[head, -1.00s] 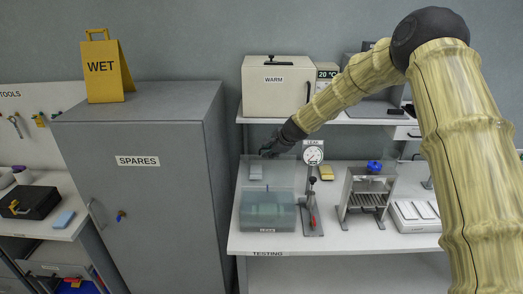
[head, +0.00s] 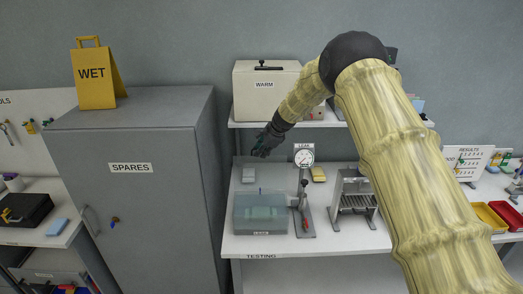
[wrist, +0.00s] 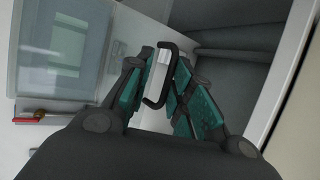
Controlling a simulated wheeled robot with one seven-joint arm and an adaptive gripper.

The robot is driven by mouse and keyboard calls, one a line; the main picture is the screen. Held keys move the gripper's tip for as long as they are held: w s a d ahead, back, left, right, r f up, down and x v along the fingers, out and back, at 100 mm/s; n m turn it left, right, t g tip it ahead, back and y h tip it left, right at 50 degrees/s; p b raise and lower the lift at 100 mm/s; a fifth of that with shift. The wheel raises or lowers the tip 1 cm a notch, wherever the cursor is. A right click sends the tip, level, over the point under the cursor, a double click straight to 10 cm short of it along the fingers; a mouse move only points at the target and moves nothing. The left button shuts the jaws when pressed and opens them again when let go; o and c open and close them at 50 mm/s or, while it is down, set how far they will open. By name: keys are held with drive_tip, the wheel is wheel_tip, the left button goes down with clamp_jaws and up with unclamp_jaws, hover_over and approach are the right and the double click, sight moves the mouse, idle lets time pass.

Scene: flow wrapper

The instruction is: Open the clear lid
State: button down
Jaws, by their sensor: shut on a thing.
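The clear tank (head: 262,226) stands at the left of the testing bench, with a pale green block visible inside. Its clear lid (head: 270,176) is very faint; it seems to stand raised behind the tank's top, though its edges are hard to make out. My gripper (head: 259,153) is above the tank's back edge. In the wrist view, my gripper (wrist: 160,88) has its teal fingers on either side of a black loop handle (wrist: 153,92) and is shut on it. The tank (wrist: 57,52) lies to the left of the fingers there.
A leak gauge stand (head: 305,195) with a red-handled clamp is close to the tank's right. A grey-blue block (head: 248,175) lies behind the tank. The spares cabinet (head: 150,205) stands left of the bench, and a shelf with the warm box (head: 265,92) is above.

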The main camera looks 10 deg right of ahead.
drive_tip(key=shift+d+f, duration=0.1)
drive_tip(key=shift+f, duration=0.1)
drive_tip(key=c, duration=1.6)
unclamp_jaws()
drive_tip(key=shift+w+f, duration=0.15)
drive_tip(key=shift+w, duration=0.1)
drive_tip(key=shift+r, duration=0.2)
drive_tip(key=shift+s+d+r, duration=0.1)
drive_tip(key=shift+d+r, duration=0.05)
drive_tip(key=shift+r, duration=0.3)
drive_tip(key=v, duration=1)
drive_tip(key=shift+s+d+r, duration=0.15)
drive_tip(key=shift+s+r, duration=0.1)
drive_tip(key=shift+s, duration=0.1)
